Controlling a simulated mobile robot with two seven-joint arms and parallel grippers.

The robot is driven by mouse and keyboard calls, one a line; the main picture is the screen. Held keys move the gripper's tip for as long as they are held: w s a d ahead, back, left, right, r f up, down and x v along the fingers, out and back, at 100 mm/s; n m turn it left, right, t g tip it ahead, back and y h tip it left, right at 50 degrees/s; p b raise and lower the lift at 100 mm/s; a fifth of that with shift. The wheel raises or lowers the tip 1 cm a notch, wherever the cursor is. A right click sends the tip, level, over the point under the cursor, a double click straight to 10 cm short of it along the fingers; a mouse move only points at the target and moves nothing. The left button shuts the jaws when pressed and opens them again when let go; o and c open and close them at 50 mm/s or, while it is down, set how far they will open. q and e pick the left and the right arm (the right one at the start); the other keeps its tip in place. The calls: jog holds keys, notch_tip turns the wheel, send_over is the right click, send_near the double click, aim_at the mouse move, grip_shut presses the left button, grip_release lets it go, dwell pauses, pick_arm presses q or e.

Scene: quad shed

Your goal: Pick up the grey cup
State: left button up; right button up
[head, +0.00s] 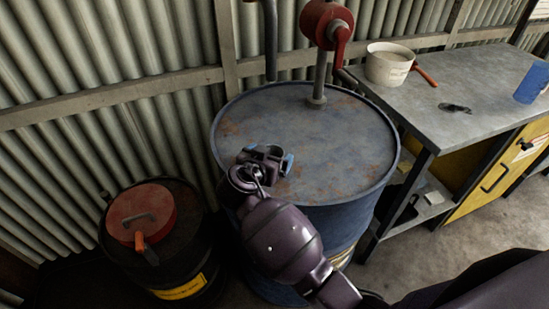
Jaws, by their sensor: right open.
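I cannot make out a clear grey cup in the head view. My right gripper (271,158) is open above the left part of the top of a blue, rust-stained drum (330,125). Its arm reaches up from the bottom of the picture. I see nothing held between its fingers, though the dark wrist hides some of the drum top behind it. A pale, off-white tub (385,68) stands upright on the grey workbench (440,80), well to the right of the gripper and apart from it. My left gripper is not in view.
A red pump (327,25) rises from the drum's back edge. A blue container (532,82), an orange handle (425,75) and a small dark item (455,108) are on the bench. A black drum with a red can (141,212) stands lower left. Much of the blue drum top is clear.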

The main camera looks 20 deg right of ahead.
jog(key=shift+c, duration=0.3)
jog(key=c, duration=0.9)
jog(key=shift+r, duration=0.1)
